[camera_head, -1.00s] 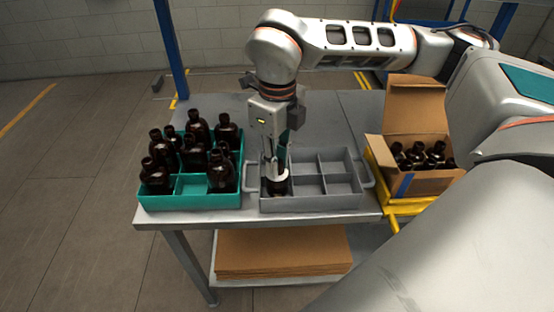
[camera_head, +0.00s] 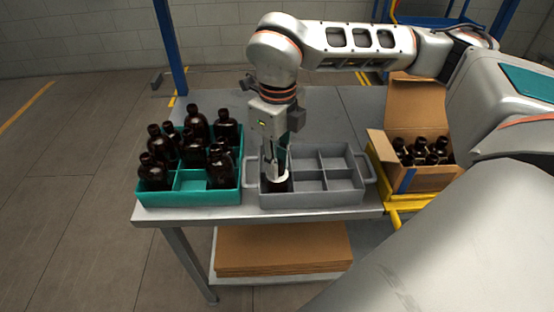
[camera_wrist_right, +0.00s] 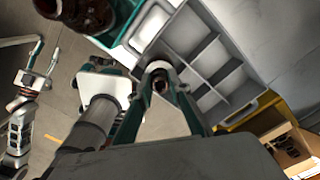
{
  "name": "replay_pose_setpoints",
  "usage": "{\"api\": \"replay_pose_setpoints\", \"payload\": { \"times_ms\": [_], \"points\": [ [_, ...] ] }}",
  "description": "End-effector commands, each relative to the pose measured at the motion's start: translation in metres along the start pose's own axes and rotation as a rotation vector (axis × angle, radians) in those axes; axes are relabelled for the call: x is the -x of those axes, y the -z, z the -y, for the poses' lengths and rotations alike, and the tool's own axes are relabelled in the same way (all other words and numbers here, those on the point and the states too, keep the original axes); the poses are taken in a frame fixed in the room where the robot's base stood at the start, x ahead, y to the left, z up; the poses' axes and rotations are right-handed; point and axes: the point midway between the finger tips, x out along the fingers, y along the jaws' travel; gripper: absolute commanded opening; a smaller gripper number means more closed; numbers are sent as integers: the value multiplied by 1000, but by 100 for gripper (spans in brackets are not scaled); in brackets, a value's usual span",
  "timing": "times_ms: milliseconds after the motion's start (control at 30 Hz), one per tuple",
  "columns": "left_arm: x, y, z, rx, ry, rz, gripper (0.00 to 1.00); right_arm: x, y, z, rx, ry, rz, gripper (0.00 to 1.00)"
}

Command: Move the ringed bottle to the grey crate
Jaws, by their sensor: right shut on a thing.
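The ringed bottle (camera_head: 279,186) is dark amber with a pale ring around its upper part. It stands in or just above the front-left compartment of the grey crate (camera_head: 318,200); its base is hidden by the front wall. My right gripper (camera_head: 276,170) points down from above and is shut on this bottle. In the right wrist view the bottle's mouth and pale ring (camera_wrist_right: 160,68) lie between the fingertips. The crate's other visible compartments are empty. What looks like my left gripper (camera_wrist_right: 40,60) shows at the left of the right wrist view, its fingers apart and empty.
A teal crate (camera_head: 190,200) with several amber bottles stands left of the grey crate, its front-middle compartment empty. An open cardboard box (camera_head: 430,180) of bottles sits in a yellow holder (camera_head: 405,207) at the right. The table (camera_head: 345,110) behind the grey crate is bare.

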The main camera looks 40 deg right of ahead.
Motion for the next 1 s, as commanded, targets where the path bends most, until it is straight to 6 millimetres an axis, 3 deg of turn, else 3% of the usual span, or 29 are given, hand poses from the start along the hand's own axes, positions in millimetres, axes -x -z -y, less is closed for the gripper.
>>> {"api": "replay_pose_setpoints", "payload": {
  "times_ms": [433,467,500,533,867,1000],
  "points": [
    [-3,-9,-2,2,-2,6,40,-13,0,0,0,0,0,0],
    [-3,-8,-2,2,-2,6,40,-12,0,0,0,0,1,26],
    [-3,-8,-2,2,-2,5,40,-12,0,0,0,0,1,36],
    [-3,-8,-2,1,-2,5,40,-12,0,0,0,0,1,38],
    [-2,-7,-1,0,-1,5,40,-11,0,0,0,0,1,38],
    [-2,-7,-1,0,-1,5,40,0,-1,0,1,1,4,38]
  ]
}}
